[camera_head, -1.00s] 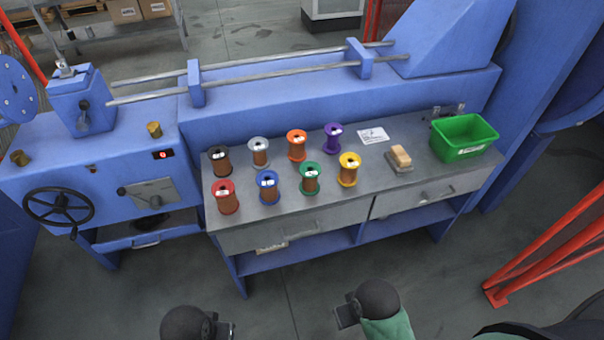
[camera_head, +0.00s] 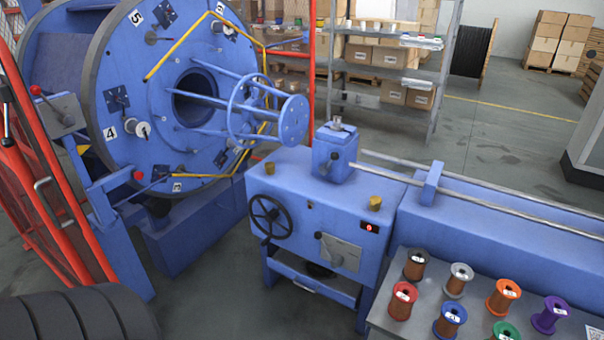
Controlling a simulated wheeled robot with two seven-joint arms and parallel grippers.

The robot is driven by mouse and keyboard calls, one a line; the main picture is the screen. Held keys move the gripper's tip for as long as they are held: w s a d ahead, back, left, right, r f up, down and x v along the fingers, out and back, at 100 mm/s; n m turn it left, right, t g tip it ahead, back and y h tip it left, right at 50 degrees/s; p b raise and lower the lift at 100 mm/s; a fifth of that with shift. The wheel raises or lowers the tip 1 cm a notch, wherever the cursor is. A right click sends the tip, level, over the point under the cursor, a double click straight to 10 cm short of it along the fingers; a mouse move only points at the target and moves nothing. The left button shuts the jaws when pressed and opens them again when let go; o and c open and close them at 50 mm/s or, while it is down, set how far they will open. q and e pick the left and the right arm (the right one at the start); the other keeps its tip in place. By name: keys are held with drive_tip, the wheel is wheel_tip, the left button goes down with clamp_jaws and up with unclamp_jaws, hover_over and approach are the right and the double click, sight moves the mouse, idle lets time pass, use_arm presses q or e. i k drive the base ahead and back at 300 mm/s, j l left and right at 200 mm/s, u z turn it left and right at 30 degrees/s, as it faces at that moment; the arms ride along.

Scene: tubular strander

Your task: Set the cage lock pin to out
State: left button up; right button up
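The blue round cage (camera_head: 150,70) of the strander stands at the upper left, its numbered face turned toward the machine's middle. A red knob (camera_head: 138,175) on a thin rod sits by the cage's lower left rim, beside the blue frame. It may be the cage lock pin, but no label shows, and I cannot tell whether it is in or out. A lever with a red ball (camera_head: 36,90) stands on a grey box (camera_head: 60,116) left of the cage. Neither of my grippers is in view.
A red guard fence (camera_head: 50,190) stands at the left. The blue gearbox (camera_head: 320,220) with a black handwheel (camera_head: 272,218) is right of the cage. Wire spools stand on a bench (camera_head: 385,318) at the lower right. Grey floor (camera_head: 215,305) is clear between cage and gearbox.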

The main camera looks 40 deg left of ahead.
sight(138, 175)
drive_tip(key=u, duration=2.25)
